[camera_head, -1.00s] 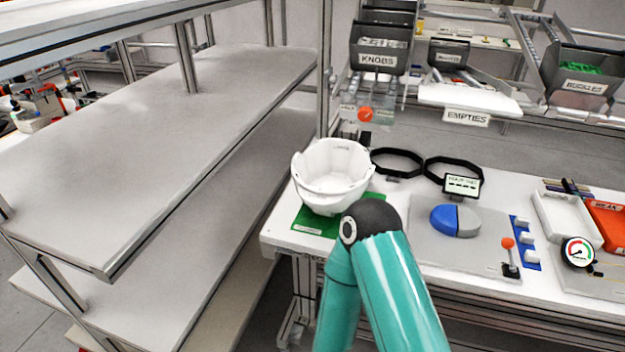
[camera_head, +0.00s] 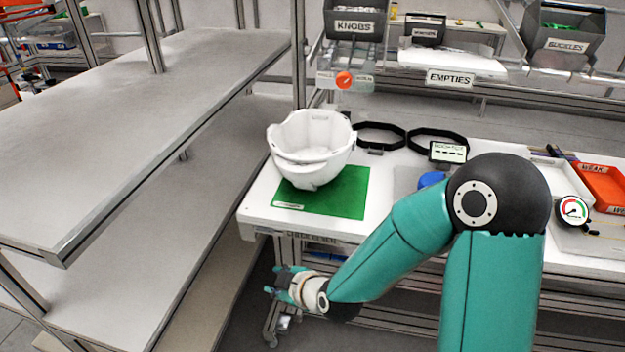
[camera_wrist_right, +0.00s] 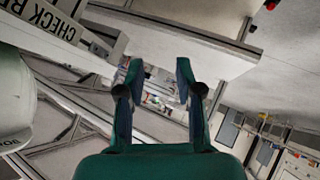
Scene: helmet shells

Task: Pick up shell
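White helmet shells (camera_head: 312,146), which look nested one in another with the hollow facing up, sit on the green mat (camera_head: 345,196) at the left end of the white bench. My right gripper (camera_head: 275,283) is low in front of the bench's left front corner, below the mat and apart from the shells. In the right wrist view its two fingers (camera_wrist_right: 158,85) stand apart with nothing between them. A white rounded surface, probably a shell, shows at that view's left edge (camera_wrist_right: 12,105). My left gripper is not in view.
Grey shelves (camera_head: 130,110) stand left of the bench, with a gap between. Two black bands (camera_head: 380,136) lie behind and right of the shells. A gauge (camera_head: 572,210) and an orange tray (camera_head: 603,188) are at the right. Bins labelled KNOBS (camera_head: 355,22) hang above.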

